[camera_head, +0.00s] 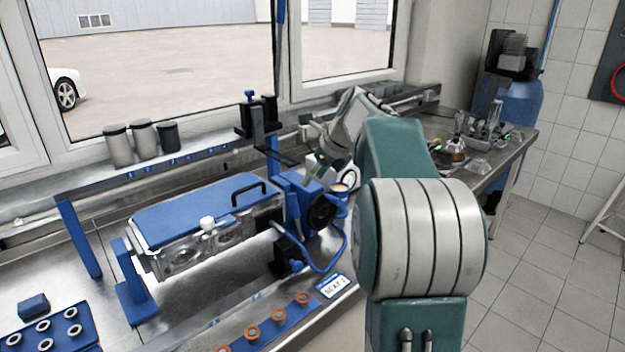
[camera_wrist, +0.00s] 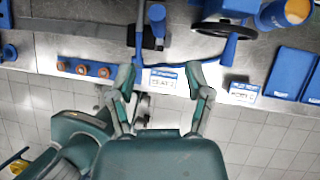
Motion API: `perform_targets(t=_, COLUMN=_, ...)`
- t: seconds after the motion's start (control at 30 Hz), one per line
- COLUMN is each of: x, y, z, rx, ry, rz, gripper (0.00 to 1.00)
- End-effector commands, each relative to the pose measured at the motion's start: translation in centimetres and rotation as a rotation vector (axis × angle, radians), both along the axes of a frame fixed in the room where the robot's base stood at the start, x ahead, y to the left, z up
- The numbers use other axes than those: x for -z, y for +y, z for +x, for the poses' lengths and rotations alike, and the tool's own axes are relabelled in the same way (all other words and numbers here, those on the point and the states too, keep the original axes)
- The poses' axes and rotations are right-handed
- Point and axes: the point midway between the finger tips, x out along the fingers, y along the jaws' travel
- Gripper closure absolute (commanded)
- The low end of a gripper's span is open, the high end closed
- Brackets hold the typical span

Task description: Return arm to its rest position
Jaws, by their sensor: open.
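My gripper (camera_wrist: 162,72) is open in the wrist view, its two teal fingers spread with nothing held between them. Beyond the fingertips, a white and blue label card (camera_wrist: 163,80) lies at the bench edge. In the head view, my teal and grey arm rises at the front right and bends over the bench, hiding part of it. My gripper's fingers cannot be made out clearly there.
A metal engine block with a blue cover (camera_head: 196,209) sits in a blue stand on the bench. Orange rings (camera_head: 278,315) line the bench's front edge. Cylinders (camera_head: 142,137) stand on the window ledge. Tiled floor (camera_head: 540,255) at right is mostly clear.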

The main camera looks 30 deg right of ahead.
Motion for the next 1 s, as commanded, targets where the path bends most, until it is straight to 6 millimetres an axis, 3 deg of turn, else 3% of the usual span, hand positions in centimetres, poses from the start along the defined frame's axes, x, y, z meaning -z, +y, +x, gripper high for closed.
perform_targets(t=0.37, x=-0.2, y=0.7, z=-0.2, rx=-0.033, ry=-0.006, rz=-0.022, gripper=0.35)
perform_targets(t=0.47, x=-0.7, y=3.2, z=-1.3, rx=-0.166, ry=-0.025, rz=-0.103, gripper=0.35)
perform_targets(t=0.57, x=-1.2, y=6.8, z=-3.2, rx=-0.389, ry=-0.057, rz=-0.237, gripper=0.35)
perform_targets(t=0.8, x=-0.8, y=14.6, z=-9.4, rx=-0.975, ry=-0.131, rz=-0.574, gripper=0.35)
perform_targets(t=1.0, x=0.9, y=19.3, z=-15.2, rx=-1.475, ry=-0.193, rz=-0.844, gripper=0.35)
